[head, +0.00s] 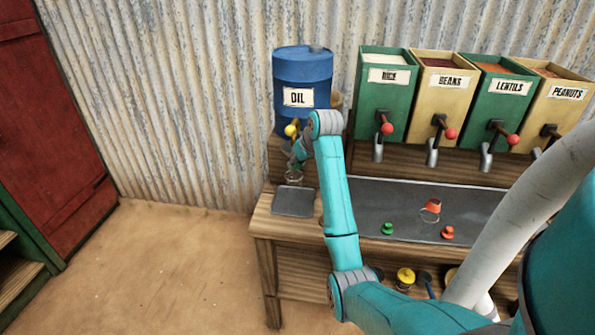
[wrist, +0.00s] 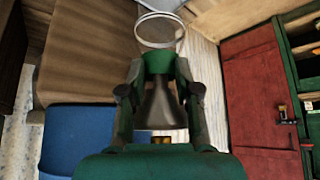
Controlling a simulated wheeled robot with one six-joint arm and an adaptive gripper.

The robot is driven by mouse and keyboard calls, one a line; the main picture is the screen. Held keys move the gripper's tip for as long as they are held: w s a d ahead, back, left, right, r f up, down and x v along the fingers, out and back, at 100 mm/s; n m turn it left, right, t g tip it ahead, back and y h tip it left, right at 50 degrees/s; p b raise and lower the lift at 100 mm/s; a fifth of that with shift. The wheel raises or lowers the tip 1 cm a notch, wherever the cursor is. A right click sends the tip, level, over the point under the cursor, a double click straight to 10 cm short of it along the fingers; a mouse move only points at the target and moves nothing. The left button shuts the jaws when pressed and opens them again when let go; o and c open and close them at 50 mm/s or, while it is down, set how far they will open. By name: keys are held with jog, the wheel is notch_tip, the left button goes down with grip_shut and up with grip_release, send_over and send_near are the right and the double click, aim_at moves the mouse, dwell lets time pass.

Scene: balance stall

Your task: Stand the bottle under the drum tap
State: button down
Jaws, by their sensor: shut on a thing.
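My gripper (head: 297,160) is in front of the blue oil drum (head: 302,72), just below its tap with the yellow knob (head: 291,130). In the wrist view my gripper (wrist: 160,95) is shut on the bottle (wrist: 160,66) at its green band. The bottle's clear round end (wrist: 158,30) points away from the palm, and a dark cone lies between the fingers. In the head view the clear end (head: 294,179) shows over the dark square tray (head: 293,202). I cannot tell whether it touches the tray. My fingers hide much of the bottle.
Green and yellow bins (head: 387,80) with red-knobbed levers stand to the right. On the dark counter mat (head: 375,199) lie an orange-banded clear vessel (head: 431,207), a green stopper (head: 387,228) and a red one (head: 447,232). A corrugated wall stands behind. Open floor lies at left.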

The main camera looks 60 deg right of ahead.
aim_at(297, 170)
jog(key=shift+f, duration=1.8)
jog(key=c, duration=0.8)
grip_release()
jog(key=v, duration=1.2)
